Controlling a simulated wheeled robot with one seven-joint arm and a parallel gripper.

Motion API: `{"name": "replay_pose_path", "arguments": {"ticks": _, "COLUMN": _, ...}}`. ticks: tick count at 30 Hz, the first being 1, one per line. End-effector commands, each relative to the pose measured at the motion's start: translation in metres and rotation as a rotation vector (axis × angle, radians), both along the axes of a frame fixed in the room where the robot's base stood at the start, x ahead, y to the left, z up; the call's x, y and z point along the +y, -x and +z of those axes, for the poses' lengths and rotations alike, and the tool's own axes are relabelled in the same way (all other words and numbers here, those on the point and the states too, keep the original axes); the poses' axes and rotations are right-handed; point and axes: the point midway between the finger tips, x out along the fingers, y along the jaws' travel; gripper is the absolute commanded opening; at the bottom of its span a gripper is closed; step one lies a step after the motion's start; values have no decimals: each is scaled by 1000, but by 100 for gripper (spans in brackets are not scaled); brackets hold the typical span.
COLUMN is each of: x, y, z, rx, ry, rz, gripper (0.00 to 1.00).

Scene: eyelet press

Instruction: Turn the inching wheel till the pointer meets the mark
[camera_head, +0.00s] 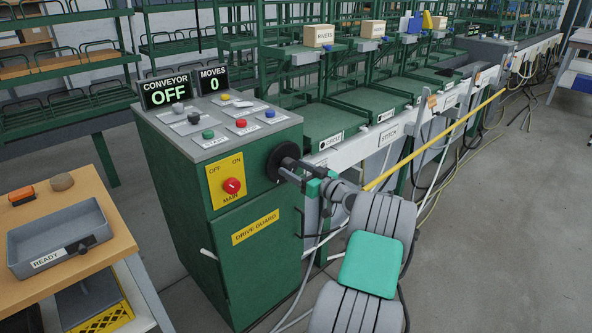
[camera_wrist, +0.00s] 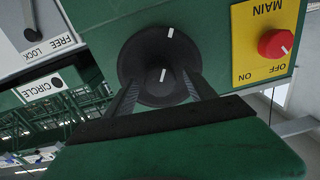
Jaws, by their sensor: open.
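The inching wheel (camera_wrist: 130,62) is a black disc with a round raised hub on the green cabinet's side. In the head view the wheel (camera_head: 281,158) is partly covered by my gripper (camera_head: 297,175). A short white line (camera_wrist: 163,75) shows on the hub, and another white line (camera_wrist: 170,32) shows near the disc's upper edge. The two lines are apart, the upper one slightly right of the lower; I cannot tell for certain which is pointer and which is mark. My gripper (camera_wrist: 162,80) is open, a finger on either side of the hub; finger contact is unclear.
The green cabinet (camera_head: 234,281) carries a red MAIN switch (camera_head: 232,186) and a button panel (camera_head: 211,122). The CONVEYOR display (camera_head: 168,90) reads OFF and the MOVES display (camera_head: 214,79) reads 0. A yellow bar (camera_head: 434,140) slants close behind my arm.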

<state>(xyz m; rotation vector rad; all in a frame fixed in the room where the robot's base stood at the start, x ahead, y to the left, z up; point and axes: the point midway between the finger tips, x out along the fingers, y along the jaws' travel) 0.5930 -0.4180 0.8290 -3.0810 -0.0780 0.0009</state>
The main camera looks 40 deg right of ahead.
Motion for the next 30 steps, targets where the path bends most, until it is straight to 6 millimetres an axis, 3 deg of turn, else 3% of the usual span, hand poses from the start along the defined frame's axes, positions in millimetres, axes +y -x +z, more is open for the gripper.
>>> {"name": "replay_pose_path", "arguments": {"ticks": 24, "x": 0, "y": 0, "z": 0, "rx": 1, "ry": 0, "rz": 1, "gripper": 1}}
{"name": "replay_pose_path", "arguments": {"ticks": 30, "x": 0, "y": 0, "z": 0, "rx": 1, "ry": 0, "rz": 1, "gripper": 0}}
